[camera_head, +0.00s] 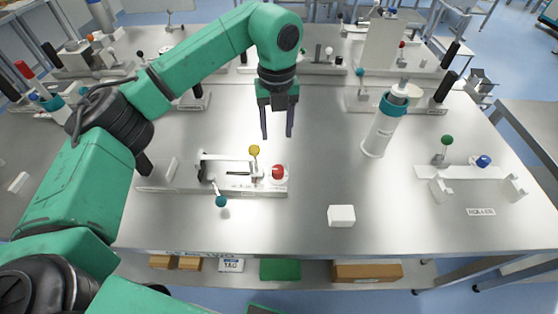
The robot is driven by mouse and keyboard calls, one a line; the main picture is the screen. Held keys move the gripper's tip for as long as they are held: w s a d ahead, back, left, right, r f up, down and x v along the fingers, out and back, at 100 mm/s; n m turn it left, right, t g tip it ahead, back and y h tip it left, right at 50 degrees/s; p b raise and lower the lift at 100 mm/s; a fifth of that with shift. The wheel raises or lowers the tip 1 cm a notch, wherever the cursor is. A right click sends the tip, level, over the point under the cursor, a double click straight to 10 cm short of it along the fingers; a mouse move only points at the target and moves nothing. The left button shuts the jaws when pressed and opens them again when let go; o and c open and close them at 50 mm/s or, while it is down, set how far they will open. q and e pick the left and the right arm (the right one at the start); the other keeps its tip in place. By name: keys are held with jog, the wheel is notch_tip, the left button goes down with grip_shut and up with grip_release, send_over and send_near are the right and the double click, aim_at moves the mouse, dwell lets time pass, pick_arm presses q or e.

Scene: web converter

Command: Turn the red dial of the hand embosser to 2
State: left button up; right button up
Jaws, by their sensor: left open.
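The red dial (278,172) sits at the right end of a low grey device base (230,187) near the middle of the steel table. Beside it on the same base are a yellow ball knob (254,150) and a blue-green ball lever (221,201). I take this device as the hand embosser; its label is too small to read. The dial's setting cannot be read. My left gripper (277,132) points down, open and empty, behind and above the dial, apart from it. My right gripper is not in view.
A white cylinder with a teal collar (383,128) stands to the right of the gripper. A white block (341,216) lies in front right. A fixture with a green knob (447,140) is at the far right. More devices line the back. The table between is clear.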

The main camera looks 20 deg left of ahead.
aim_at(278, 168)
pick_arm(q)
notch_tip(278, 168, down, 12)
jog(key=p, duration=0.3)
jog(key=shift+s+d+p, duration=0.1)
jog(key=shift+s+p, duration=0.05)
jog(key=shift+p, duration=0.2)
jog(key=shift+s+f, duration=0.1)
jog(key=shift+f, duration=0.4)
grip_shut()
